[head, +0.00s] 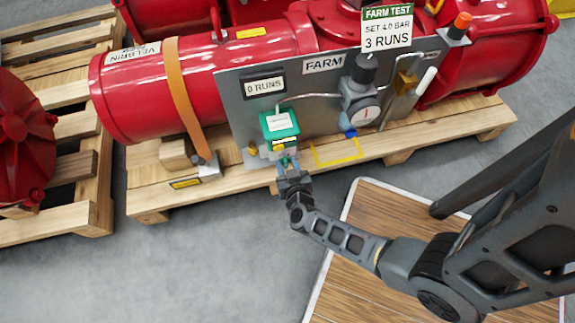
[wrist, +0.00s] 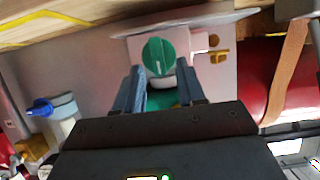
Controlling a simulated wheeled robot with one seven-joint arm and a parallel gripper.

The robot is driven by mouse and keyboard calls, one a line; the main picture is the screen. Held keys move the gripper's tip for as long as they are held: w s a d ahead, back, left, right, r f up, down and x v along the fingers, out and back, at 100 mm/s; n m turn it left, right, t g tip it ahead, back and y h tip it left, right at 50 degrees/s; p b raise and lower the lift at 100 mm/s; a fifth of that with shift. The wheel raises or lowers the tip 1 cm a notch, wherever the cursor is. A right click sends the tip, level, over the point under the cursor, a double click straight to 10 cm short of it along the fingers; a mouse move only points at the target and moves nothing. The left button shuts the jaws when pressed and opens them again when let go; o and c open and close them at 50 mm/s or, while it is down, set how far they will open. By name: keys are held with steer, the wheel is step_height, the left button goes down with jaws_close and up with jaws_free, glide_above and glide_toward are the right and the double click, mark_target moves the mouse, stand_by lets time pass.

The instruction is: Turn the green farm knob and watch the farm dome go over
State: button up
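The green knob (wrist: 158,57) shows in the wrist view, a round dial with a white line on a pale box face. My gripper (wrist: 161,72) is open, its two fingers on either side of the knob's lower part in that view; I cannot tell whether they touch it. In the head view my gripper (head: 287,168) is at the front of the green-topped box (head: 280,124), hiding most of the knob. A small yellow-and-black marking (head: 285,142) shows on the box. I cannot clearly make out a dome.
The grey FARM panel (head: 240,104) carries a "0 RUNS" counter (head: 264,86), a round gauge (head: 366,114) and a sign (head: 387,27) reading "SET 4.0 BAR, 3 RUNS". A red actuator (head: 240,50) lies behind on a wooden pallet (head: 470,123).

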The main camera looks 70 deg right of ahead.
mark_target(289, 161)
steer(key=shift+c, duration=0.2)
jaws_close()
stand_by(0.6)
steer(key=m+t+b, duration=0.2)
steer(key=m+b, duration=0.1)
steer(key=s+d+f+m+t+y+b, duration=0.1)
steer(key=m+b, duration=0.2)
steer(key=b, duration=0.1)
steer(key=m+t+y+b, duration=0.1)
steer(key=m+t+b, duration=0.1)
steer(key=m+b, duration=0.1)
steer(key=shift+s+d+f+t+b, duration=0.2)
steer(key=shift+s+f+t+b, duration=0.1)
steer(key=shift+s+f, duration=0.05)
steer(key=shift+s+d+f+m+t, duration=0.15)
steer(key=shift+m+t, duration=0.15)
steer(key=shift+m, duration=0.45)
steer(key=shift+w+a+f+m+t, duration=0.1)
steer(key=shift+m+t, duration=0.2)
steer(key=shift+m, duration=0.4)
steer(key=shift+s+d+f+m+t, duration=0.15)
steer(key=shift+m+t, duration=0.15)
steer(key=shift+m, duration=0.45)
steer(key=shift+a, duration=0.1)
